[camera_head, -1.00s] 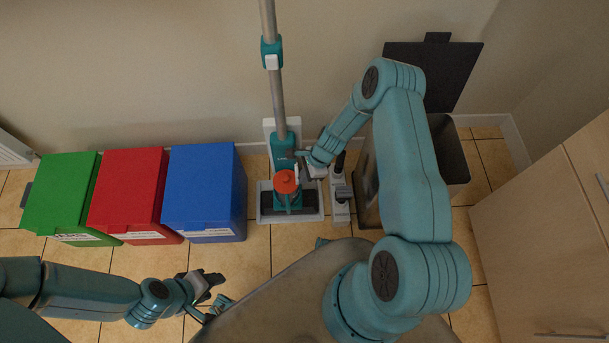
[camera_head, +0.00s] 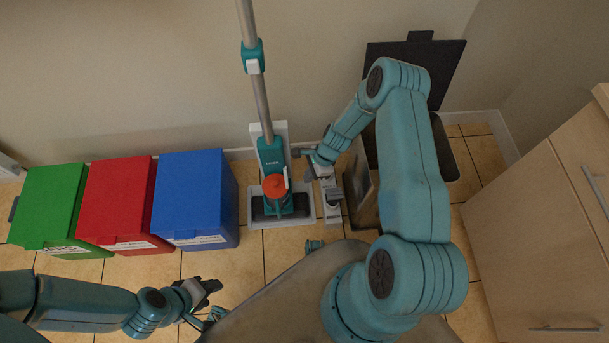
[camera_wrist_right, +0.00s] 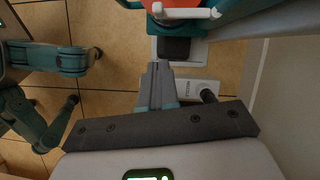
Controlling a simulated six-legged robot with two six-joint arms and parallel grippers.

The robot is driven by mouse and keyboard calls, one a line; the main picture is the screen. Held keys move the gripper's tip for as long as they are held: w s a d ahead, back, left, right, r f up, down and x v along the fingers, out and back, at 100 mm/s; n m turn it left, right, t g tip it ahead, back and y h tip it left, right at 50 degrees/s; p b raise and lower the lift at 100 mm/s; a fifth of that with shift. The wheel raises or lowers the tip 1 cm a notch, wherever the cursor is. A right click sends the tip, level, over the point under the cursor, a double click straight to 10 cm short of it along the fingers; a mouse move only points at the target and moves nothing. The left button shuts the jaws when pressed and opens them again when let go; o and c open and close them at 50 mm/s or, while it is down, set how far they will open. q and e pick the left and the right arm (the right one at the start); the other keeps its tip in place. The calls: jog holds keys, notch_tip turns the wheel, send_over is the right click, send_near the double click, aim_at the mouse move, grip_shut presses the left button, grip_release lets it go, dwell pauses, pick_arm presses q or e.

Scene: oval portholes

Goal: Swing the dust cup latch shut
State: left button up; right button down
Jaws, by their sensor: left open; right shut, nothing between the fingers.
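The teal stick vacuum (camera_head: 271,155) stands upright in its grey wall dock. Its orange dust cup (camera_head: 274,186) sits low on the front, and the cup's top edge also shows in the right wrist view (camera_wrist_right: 172,4). The white latch (camera_wrist_right: 186,13) is a thin bar across the cup's front; in the head view it is a small white strip (camera_head: 286,177) at the cup's right side. My right gripper (camera_head: 306,156) is to the right of the vacuum, apart from it. Its fingers (camera_wrist_right: 156,82) are shut and empty, below the latch in the wrist view. My left gripper (camera_head: 208,300) is open and empty at lower left.
Green (camera_head: 48,207), red (camera_head: 118,205) and blue bins (camera_head: 196,198) stand left of the vacuum. A bin with its dark lid (camera_head: 437,70) raised stands behind my right arm. A wooden cabinet (camera_head: 545,230) is at right.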

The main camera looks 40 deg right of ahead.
jog(key=p+v, duration=0.2)
jog(key=v, duration=0.8)
jog(key=shift+s+p, duration=0.25)
jog(key=shift+p, duration=0.1)
jog(key=shift+a, duration=0.15)
